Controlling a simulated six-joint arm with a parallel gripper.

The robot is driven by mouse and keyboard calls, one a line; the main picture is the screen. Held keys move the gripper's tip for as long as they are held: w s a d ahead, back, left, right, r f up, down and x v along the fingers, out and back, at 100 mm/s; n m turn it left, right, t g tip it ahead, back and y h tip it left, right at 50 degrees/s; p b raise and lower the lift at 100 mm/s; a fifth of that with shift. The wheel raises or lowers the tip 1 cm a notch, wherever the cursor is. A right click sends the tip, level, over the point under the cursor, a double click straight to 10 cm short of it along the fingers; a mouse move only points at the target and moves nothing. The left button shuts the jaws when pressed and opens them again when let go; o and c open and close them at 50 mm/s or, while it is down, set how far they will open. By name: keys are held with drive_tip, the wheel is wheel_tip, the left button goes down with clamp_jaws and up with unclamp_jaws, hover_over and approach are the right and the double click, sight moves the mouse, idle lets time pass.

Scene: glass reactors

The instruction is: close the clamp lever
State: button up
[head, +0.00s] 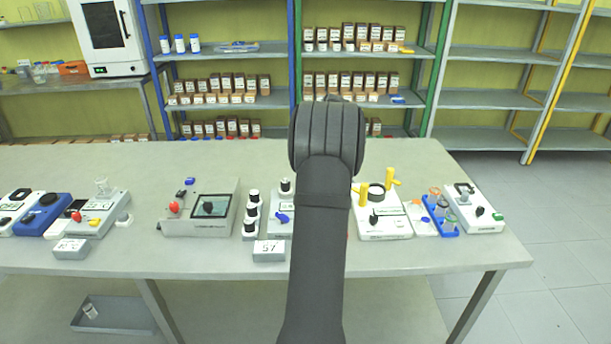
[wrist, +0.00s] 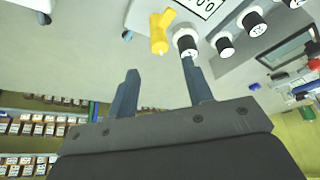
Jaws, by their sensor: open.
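In the wrist view, a yellow lever-like part (wrist: 160,32) stands beside a black-and-white knob (wrist: 186,42). My gripper (wrist: 160,68) is open and empty, with its two dark fingers apart. The fingertips point toward the yellow part and look short of it; the exact gap is unclear. I cannot tell for sure which yellow part is the clamp lever. My arm hides my gripper and the bench behind it in the head view.
The grey bench (head: 150,166) holds several devices in a row. A blue rack (head: 440,215) stands to the right. The bench's back strip is clear.

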drive_tip(key=x, duration=0.7)
drive_tip(key=c, duration=1)
